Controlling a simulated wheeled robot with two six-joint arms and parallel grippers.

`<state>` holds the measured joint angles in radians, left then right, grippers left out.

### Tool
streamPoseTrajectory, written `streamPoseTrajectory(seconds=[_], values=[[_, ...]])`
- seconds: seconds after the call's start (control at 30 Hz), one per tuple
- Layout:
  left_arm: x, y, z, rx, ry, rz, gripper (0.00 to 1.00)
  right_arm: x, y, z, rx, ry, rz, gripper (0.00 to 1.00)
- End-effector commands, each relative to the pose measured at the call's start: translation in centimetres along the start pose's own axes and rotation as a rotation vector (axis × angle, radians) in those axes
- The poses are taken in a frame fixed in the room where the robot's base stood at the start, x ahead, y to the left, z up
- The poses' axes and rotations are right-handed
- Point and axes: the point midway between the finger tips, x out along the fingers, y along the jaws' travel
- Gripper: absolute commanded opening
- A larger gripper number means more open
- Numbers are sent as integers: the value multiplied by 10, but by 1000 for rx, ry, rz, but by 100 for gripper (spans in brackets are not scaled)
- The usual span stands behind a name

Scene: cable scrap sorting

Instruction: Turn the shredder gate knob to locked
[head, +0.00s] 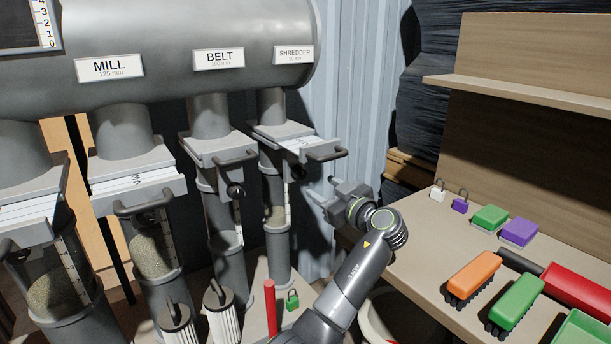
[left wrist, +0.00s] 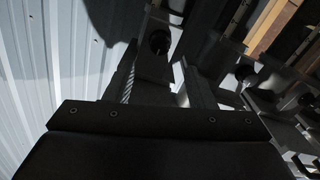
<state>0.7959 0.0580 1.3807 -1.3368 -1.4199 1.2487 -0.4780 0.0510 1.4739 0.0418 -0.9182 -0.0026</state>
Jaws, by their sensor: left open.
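The shredder gate (head: 300,142) is a grey slide with a dark bar handle, under the SHREDDER label (head: 294,55). Its dark round knob (head: 297,171) sits below the slide; whether it stands at locked cannot be read. My left gripper (head: 321,189) is open and empty, just right of the knob and apart from it in the head view. In the left wrist view a dark round knob (left wrist: 159,41) shows beyond and between the two spread fingers (left wrist: 155,85); that view is dim. My right gripper is not in view.
The belt gate (head: 218,149) and its knob (head: 235,191) are close on the left, with the mill gate (head: 130,180) further left. A bench (head: 420,215) on the right holds brushes and padlocks. A red rod (head: 270,308) and green padlock (head: 292,299) are below.

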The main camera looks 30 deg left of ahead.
Motion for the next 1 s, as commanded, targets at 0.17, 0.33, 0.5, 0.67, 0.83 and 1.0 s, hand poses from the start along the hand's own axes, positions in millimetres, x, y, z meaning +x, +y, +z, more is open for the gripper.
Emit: streamPoseTrajectory(seconds=[0.17,0.33,0.5,0.67,0.83,1.0], values=[[40,0,-1,3,3,-2,50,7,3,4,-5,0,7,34],[68,0,-1,1,2,-1,50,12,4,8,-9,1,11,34],[82,0,0,1,0,0,50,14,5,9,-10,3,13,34],[85,0,1,0,-1,1,50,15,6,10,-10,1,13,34],[85,0,1,0,-1,1,50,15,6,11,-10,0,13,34],[85,0,1,0,-1,1,29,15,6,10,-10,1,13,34]])
